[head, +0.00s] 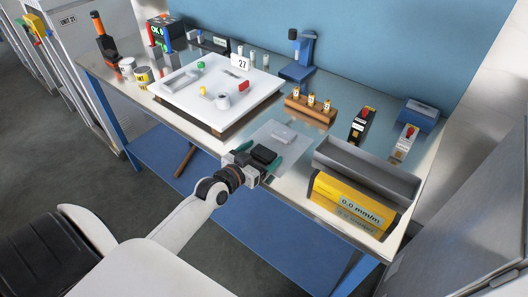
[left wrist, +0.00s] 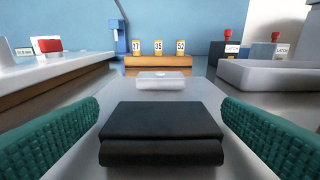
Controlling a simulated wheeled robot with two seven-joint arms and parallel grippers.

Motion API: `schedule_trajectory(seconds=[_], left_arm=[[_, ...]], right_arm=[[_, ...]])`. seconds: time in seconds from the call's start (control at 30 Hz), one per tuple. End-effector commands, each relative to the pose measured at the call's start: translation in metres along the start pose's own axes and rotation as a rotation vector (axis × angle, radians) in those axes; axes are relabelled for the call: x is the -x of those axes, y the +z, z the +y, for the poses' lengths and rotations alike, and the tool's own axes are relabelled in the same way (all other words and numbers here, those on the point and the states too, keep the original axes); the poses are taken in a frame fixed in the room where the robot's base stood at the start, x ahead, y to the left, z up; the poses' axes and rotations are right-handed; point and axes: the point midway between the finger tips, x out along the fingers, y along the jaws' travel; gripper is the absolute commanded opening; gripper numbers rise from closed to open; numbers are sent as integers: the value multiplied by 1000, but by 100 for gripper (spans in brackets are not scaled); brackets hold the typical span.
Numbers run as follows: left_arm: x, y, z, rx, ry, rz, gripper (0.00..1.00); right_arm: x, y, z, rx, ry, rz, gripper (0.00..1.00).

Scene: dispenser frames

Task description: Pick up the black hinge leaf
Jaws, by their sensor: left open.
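The black hinge leaf (head: 264,155) lies on a pale grey mat (head: 262,135) near the front edge of the table. In the left wrist view the leaf (left wrist: 160,133) is a dark, flat block with a rounded near edge, centred low in the picture. My left gripper (head: 257,158) is open, with its green pads on either side of the leaf. In the left wrist view a gap shows between the leaf and each pad. A light grey piece (head: 283,133) lies just beyond the leaf; it also shows in the left wrist view (left wrist: 164,80). My right gripper is not in view.
A white board (head: 190,88) with small parts stands to the left. A wooden block with numbered tags (head: 310,108) stands behind the mat. A grey tray (head: 366,172) and a yellow gauge box (head: 350,204) are on the right. A blue stand (head: 298,70) is at the back.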

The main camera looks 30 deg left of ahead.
Motion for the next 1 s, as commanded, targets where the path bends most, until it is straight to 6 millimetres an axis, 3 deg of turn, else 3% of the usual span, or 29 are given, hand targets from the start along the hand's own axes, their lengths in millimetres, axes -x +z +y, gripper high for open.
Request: schedule_trajectory(seconds=[0.2, 0.53, 0.77, 1.0], left_arm=[[-1, 0, 0, 0, 0, 0, 89], [-1, 0, 0, 0, 0, -1, 38], [-1, 2, 0, 0, 0, -1, 38], [4, 38, 0, 0, -1, -6, 38]], right_arm=[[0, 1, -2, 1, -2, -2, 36], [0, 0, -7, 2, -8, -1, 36], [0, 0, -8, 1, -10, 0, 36], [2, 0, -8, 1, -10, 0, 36]])
